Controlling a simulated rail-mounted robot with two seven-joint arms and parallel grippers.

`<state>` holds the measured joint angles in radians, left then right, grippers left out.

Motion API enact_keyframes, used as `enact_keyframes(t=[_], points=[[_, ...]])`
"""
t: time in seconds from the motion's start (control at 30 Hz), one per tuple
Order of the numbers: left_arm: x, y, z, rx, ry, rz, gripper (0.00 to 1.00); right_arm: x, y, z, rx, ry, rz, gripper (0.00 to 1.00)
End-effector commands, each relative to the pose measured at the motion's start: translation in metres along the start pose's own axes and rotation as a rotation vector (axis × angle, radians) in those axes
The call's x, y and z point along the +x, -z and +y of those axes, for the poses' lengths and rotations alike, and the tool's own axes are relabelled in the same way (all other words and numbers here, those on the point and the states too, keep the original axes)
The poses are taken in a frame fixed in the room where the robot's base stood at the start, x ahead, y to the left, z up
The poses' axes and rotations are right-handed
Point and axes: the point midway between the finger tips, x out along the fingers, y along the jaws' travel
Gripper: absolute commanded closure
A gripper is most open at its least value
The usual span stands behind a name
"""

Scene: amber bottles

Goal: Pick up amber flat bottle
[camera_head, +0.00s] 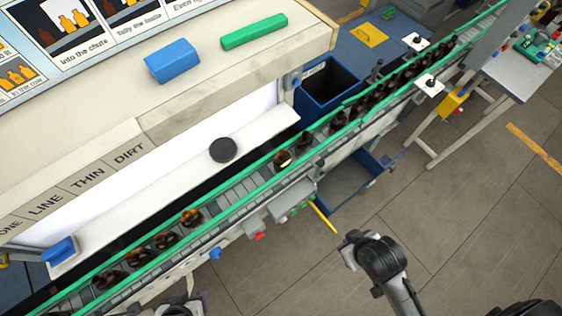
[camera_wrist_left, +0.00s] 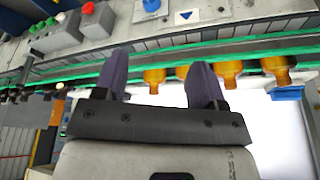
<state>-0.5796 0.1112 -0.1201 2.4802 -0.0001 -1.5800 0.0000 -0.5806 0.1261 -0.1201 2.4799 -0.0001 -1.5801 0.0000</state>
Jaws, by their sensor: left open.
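Several amber bottles lie or stand on the conveyor; in the head view one is near the middle (camera_head: 283,158) and others are at the lower left (camera_head: 191,217). I cannot tell which is the flat one. My left gripper (camera_head: 183,306) is at the bottom edge, largely cut off, just on the near side of the belt. In the left wrist view its two dark fingers (camera_wrist_left: 160,78) are apart with nothing held. An amber bottle (camera_wrist_left: 153,80) shows beyond the gap between them; others (camera_wrist_left: 228,73) show to the right.
The green-railed conveyor (camera_head: 240,191) runs diagonally, with dark bottles (camera_head: 375,95) crowded at its upper right. A black puck (camera_head: 223,149) sits on the white ledge behind. Blue (camera_head: 172,61) and green (camera_head: 254,31) blocks lie on the shelf above. A blue bin (camera_head: 345,190) stands below.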

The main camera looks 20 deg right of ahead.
Motion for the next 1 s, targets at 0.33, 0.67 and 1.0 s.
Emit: enact_keyframes(t=[0.33,0.67,1.0], points=[[0.0,-0.0004,-0.0014,0.005,0.004,-0.001,0.36,0.0,0.0002,-0.0004,0.001,0.001,0.001,1.0],[0.0001,-0.001,-0.004,0.013,0.011,-0.002,0.12,-0.0001,0.0007,-0.0024,0.008,0.006,0.002,1.0],[0.0011,-0.0001,-0.0011,0.003,0.003,0.0,0.0,0.0007,0.0006,-0.0027,0.009,0.007,0.002,1.0]])
